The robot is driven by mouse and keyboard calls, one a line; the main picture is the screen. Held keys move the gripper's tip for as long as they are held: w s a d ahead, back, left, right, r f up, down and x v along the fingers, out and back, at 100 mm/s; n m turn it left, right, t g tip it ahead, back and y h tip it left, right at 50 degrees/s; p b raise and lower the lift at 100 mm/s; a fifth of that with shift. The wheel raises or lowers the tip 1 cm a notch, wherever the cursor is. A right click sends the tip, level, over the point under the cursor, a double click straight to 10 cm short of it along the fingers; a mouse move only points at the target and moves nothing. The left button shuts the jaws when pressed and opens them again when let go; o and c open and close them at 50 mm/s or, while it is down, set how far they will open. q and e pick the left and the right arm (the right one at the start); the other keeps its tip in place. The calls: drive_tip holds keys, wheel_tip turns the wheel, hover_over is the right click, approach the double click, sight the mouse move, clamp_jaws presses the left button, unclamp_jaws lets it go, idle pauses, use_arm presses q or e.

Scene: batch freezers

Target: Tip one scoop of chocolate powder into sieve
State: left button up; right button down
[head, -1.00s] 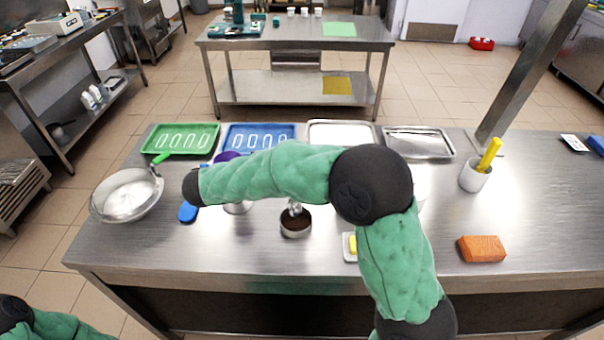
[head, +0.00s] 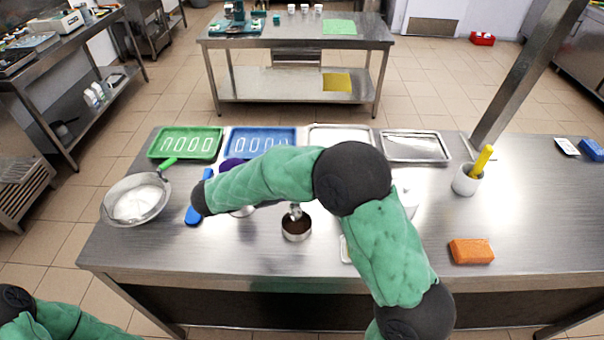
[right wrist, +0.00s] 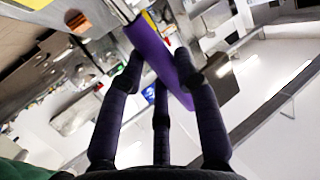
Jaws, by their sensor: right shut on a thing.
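A round metal sieve-like vessel (head: 136,203) with a pale inside sits at the left of the table; a green handle (head: 168,162) rises at its edge. A small metal tub of dark brown powder (head: 296,230) stands at the front middle, with a metallic piece at its back rim. In the right wrist view my right gripper (right wrist: 165,68) is shut on a purple handle (right wrist: 150,48); its far end is not clear. My left gripper is out of view.
Green (head: 186,143) and blue (head: 258,140) trays and metal trays (head: 415,146) line the back edge. A blue-handled tool (head: 194,214) lies beside the sieve. A white cup with a yellow tool (head: 466,182) and an orange block (head: 471,251) are at right.

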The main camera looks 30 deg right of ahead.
drive_tip(key=shift+d+y+p, duration=0.4)
drive_tip(key=shift+d+p, duration=0.05)
drive_tip(key=shift+p, duration=0.2)
drive_tip(key=d+f+y+p, duration=0.6)
drive_tip(key=d+y+p, duration=0.3)
drive_tip(key=y+p, duration=0.3)
drive_tip(key=shift+s+t+y+p, duration=0.3)
drive_tip(key=shift+t+p, duration=0.1)
drive_tip(key=shift+p, duration=1.45)
